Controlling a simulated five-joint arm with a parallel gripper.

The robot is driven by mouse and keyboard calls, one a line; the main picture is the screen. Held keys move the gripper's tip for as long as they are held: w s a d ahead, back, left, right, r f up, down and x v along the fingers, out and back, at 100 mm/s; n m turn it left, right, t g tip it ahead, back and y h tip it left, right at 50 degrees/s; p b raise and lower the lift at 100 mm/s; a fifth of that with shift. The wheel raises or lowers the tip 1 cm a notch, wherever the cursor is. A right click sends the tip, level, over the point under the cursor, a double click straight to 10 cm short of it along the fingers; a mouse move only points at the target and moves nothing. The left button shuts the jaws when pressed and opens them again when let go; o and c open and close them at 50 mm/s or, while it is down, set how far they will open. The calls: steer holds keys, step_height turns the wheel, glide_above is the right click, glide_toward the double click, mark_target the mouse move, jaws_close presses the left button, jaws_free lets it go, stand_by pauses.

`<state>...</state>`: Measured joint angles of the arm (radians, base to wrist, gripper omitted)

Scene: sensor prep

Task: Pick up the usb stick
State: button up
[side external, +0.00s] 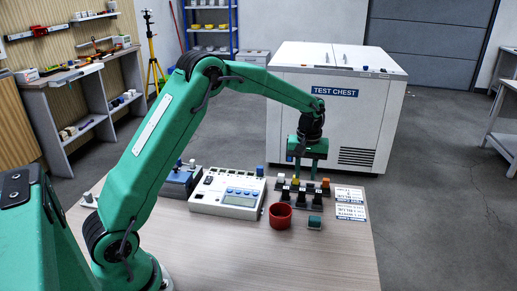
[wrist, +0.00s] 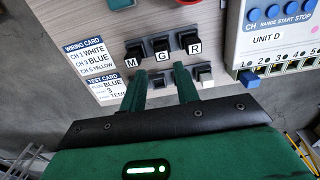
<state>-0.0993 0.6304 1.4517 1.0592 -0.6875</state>
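I cannot tell for sure which object is the usb stick. Small black holders (side external: 285,195) stand in rows on the table, some with white, yellow or orange pieces. In the wrist view, the black holders (wrist: 161,48) carry the letters M, G and R. My gripper (side external: 306,174) points down over the back row of holders. In the wrist view, my gripper (wrist: 160,70) has its two green fingers apart, with nothing visibly held between them. The fingers hide part of the back row.
A red cup (side external: 280,216) stands in front of the holders. A white instrument (side external: 228,192) marked UNIT D in the wrist view stands to their left, with a blue piece (wrist: 249,78) at its edge. Printed cards (side external: 350,203) lie to the right. The front table (side external: 330,262) is clear.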

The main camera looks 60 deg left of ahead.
mark_target(302, 189)
steer(key=shift+f, duration=1.25)
steer(key=shift+f, duration=0.1)
steer(key=shift+s+f, duration=0.2)
steer(key=shift+f, duration=2.3)
jaws_close()
